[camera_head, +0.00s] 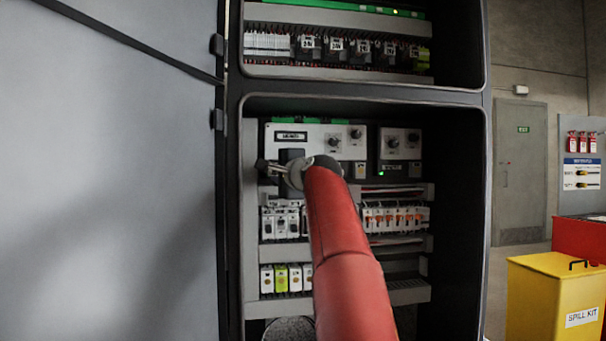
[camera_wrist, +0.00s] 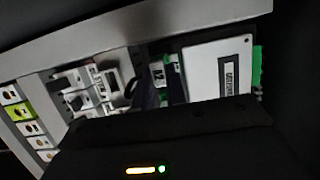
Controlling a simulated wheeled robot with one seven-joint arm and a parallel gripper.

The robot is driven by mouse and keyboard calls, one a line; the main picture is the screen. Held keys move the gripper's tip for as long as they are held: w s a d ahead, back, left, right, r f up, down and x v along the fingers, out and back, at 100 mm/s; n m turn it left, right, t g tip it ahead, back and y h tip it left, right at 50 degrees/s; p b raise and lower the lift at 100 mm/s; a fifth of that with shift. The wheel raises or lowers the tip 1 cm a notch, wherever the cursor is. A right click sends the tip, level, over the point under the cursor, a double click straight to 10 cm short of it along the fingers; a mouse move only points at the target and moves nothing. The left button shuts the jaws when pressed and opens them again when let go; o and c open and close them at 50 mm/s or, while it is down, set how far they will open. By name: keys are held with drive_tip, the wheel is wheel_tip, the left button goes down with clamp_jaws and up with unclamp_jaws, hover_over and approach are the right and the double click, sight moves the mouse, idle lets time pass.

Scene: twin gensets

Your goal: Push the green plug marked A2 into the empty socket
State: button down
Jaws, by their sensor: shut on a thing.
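My gripper (camera_head: 284,167) is at the end of my red arm, close in front of the left part of the control panel in the lower cabinet bay. In the wrist view, its dark body fills the bottom. A small piece with green parts and a white marked label, seemingly the green plug (camera_wrist: 172,59), shows just beyond the gripper, beside a white controller (camera_wrist: 218,70). My gripper is shut on it as far as I can tell; the fingertips are mostly hidden. I cannot make out the empty socket.
Breakers (camera_head: 385,217) and terminal blocks (camera_head: 281,279) sit in rows below the panel. The cabinet's dark side walls are close around the bay. A grey door (camera_head: 110,180) stands at left. A yellow spill kit bin (camera_head: 545,300) stands at right.

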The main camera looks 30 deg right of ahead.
drive_tip(key=shift+w, duration=0.2)
idle(0.7)
drive_tip(key=c, duration=1.3)
unclamp_jaws()
drive_tip(key=shift+c, duration=0.2)
